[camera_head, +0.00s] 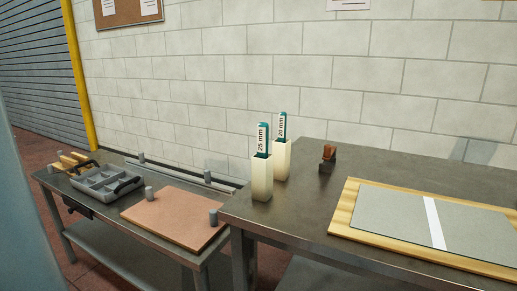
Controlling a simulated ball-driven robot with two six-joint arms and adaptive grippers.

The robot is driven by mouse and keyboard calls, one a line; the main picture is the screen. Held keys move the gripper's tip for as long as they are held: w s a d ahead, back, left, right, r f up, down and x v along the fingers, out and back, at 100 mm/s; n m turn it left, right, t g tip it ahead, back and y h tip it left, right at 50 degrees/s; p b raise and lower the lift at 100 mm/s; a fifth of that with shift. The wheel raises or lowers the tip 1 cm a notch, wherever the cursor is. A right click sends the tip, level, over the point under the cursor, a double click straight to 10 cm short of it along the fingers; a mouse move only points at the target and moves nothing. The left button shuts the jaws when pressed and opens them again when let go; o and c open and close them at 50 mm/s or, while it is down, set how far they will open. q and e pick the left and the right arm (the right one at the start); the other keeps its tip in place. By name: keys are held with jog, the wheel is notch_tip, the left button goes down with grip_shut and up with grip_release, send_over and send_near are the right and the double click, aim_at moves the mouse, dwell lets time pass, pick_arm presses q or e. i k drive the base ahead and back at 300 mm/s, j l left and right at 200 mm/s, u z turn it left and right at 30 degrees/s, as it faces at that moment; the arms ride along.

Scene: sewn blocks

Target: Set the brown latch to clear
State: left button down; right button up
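A small brown piece (329,151) stands upright on a dark block (327,166) on the right table, behind the left end of the framed board. It may be the brown latch. It is too small in the picture to tell which way it is set, and no marking on it can be read. Neither of my grippers shows in the head view.
Two cream holders (262,180) (281,160) with teal tags marked 25 mm and 20 mm stand left of it. A wood-framed grey board (345,218) lies at right. The left table holds a grey tray (103,186) and a brown board (172,219). A block wall stands behind.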

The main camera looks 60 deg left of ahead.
aim_at(329, 150)
jog(key=u, duration=1.3)
